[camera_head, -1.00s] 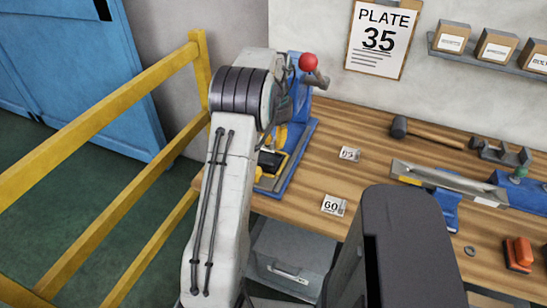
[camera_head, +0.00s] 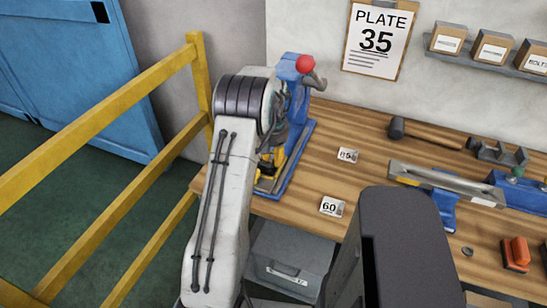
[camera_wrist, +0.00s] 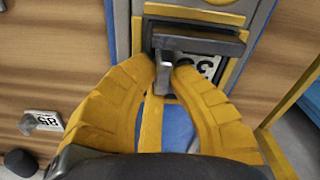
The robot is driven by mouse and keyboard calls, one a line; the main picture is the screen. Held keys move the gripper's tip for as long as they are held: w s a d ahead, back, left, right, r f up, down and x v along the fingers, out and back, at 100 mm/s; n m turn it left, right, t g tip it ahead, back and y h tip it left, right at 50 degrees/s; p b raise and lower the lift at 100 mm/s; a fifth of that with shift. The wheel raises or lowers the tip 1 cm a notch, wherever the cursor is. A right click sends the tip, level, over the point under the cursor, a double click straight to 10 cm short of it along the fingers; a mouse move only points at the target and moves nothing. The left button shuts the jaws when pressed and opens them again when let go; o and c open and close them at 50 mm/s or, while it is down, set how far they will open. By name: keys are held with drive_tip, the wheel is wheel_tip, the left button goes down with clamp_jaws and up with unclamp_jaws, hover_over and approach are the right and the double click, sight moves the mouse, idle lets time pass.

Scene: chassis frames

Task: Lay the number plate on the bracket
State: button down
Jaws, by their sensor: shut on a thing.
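My gripper (camera_wrist: 165,70) has two yellow fingers, closed on a grey metal tab. The tab sits beside the number plate (camera_wrist: 208,66), whose partly covered digits look like 35. In the wrist view the plate lies within a yellow-edged frame (camera_wrist: 236,72), apparently the bracket, on the blue press. A dark bar (camera_wrist: 205,42) crosses the plate's far part. I cannot tell whether the plate touches the frame. In the head view the blue press (camera_head: 300,140) stands at the bench's left end, and my arm hides most of the gripper.
Loose plates 60 (camera_head: 331,206) and 85 (camera_head: 347,155) lie on the wooden bench (camera_head: 300,220). A hammer (camera_head: 430,132), a long metal bar (camera_head: 445,180) and an orange block (camera_head: 516,253) lie to the right. A yellow rail (camera_head: 110,95) stands left. A notice (camera_head: 378,40) reads PLATE 35.

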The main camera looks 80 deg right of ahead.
sight(273, 156)
drive_tip(key=c, duration=1.7)
unclamp_jaws()
drive_tip(key=shift+f, duration=0.15)
drive_tip(key=shift+c, duration=0.2)
drive_tip(key=o, duration=0.4)
drive_tip(key=r, duration=1.2)
drive_tip(key=shift+a+r, duration=0.2)
